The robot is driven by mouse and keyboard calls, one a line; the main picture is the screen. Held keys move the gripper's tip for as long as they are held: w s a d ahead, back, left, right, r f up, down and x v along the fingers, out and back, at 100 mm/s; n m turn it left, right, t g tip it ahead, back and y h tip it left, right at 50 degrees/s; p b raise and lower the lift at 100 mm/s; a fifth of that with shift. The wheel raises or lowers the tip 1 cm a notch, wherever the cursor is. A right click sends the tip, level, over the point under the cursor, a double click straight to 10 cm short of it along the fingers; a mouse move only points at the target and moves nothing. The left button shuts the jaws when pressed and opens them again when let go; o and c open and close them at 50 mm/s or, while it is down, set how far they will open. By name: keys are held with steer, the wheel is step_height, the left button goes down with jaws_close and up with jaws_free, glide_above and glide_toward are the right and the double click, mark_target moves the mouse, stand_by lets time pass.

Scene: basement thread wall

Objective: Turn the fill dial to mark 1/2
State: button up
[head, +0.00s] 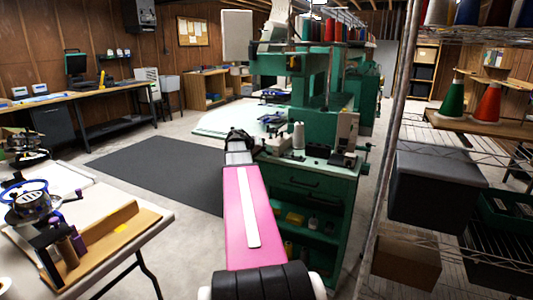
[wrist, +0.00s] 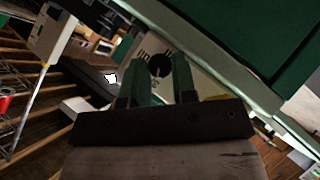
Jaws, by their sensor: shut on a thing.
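The fill dial (wrist: 160,66) is a round black knob on a pale panel (wrist: 150,45) in the wrist view. Small dark marks sit around its upper left, too small to read, and I cannot tell which one the dial points to. My gripper (wrist: 155,72) has its two fingers on either side of the dial, shut on it. In the head view my gripper (head: 240,142) is at the end of my pink arm, by the left side of the green machine (head: 315,110). The dial is not distinguishable in the head view.
A wire shelf with thread cones (head: 487,103) and a grey bin (head: 435,188) stands at the right. A table (head: 95,250) with a winder is at the lower left. A dark mat (head: 160,165) covers clear floor to the left of my arm.

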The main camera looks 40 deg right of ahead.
steer(key=shift+g+h, duration=0.3)
stand_by(0.4)
steer(key=o, duration=0.9)
steer(key=s+a+r+m+t+y, duration=0.2)
steer(key=a+r+t+y, duration=0.15)
steer(key=a+r, duration=0.4)
steer(key=a+f+n+y, duration=0.1)
steer(key=a+f+n, duration=0.1)
steer(key=a+f, duration=0.4)
steer(key=a+f+n+y, duration=0.2)
steer(key=a+f, duration=0.5)
steer(key=a, duration=0.1)
steer(key=w+a+f+n+y, duration=0.1)
steer(key=a+f, duration=0.6)
steer(key=shift+a+f+n+t+y, duration=0.25)
steer(key=shift+a+n+t+y, duration=0.05)
steer(key=shift+n+t+y, duration=0.1)
